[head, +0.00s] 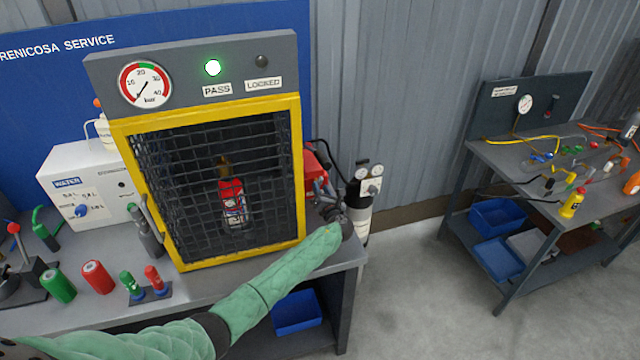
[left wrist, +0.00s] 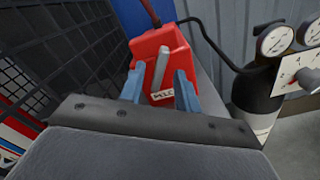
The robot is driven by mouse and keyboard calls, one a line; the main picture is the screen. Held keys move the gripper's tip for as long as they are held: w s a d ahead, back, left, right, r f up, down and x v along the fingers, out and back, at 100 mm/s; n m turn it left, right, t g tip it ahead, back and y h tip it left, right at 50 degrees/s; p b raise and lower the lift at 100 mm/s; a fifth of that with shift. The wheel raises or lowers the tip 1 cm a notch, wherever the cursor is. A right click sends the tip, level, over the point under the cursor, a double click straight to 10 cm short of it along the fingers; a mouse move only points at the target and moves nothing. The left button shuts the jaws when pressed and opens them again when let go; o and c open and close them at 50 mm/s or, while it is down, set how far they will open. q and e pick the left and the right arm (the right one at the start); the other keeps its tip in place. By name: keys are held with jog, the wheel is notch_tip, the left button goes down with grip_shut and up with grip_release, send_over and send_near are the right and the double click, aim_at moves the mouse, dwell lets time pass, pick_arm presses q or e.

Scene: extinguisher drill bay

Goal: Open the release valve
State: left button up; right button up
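A red box (left wrist: 160,58) with a grey lever (left wrist: 161,70) and a partly hidden white label stands just right of the cage in the left wrist view. In the head view the red box (head: 312,170) is largely hidden by the cage and my gripper. My left gripper (head: 322,187) reaches past the cage's right side. In the left wrist view its two blue-grey fingers (left wrist: 160,88) are open on either side of the lever, with gaps showing. I cannot tell whether the lever is the release valve's handle. My right gripper is not in view.
A yellow-framed mesh cage (head: 283,250) holds a red extinguisher (head: 232,203). Above it, the PASS lamp (head: 213,68) glows green and the LOCKED lamp (head: 262,61) is dark. A black cylinder with gauges (head: 357,215) stands right of the bench. A second bench (head: 500,165) is farther right.

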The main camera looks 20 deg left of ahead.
pick_arm(q)
jog(key=shift+x, duration=0.95)
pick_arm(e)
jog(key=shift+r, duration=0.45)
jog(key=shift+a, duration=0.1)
pick_arm(q)
grip_shut()
jog(key=shift+f+n+b, duration=0.2)
jog(key=shift+n+b, duration=0.5)
jog(key=shift+b, duration=0.05)
jog(key=shift+n+b, duration=0.9)
jog(key=shift+b, duration=0.1)
jog(key=n+b, duration=0.3)
jog(key=shift+a+r, duration=0.1)
jog(key=shift+r, duration=0.05)
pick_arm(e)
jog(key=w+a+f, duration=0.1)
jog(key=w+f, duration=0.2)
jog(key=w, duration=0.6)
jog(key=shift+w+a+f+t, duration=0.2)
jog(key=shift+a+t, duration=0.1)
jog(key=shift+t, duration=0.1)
pick_arm(q)
jog(key=shift+r, duration=0.1)
grip_release()
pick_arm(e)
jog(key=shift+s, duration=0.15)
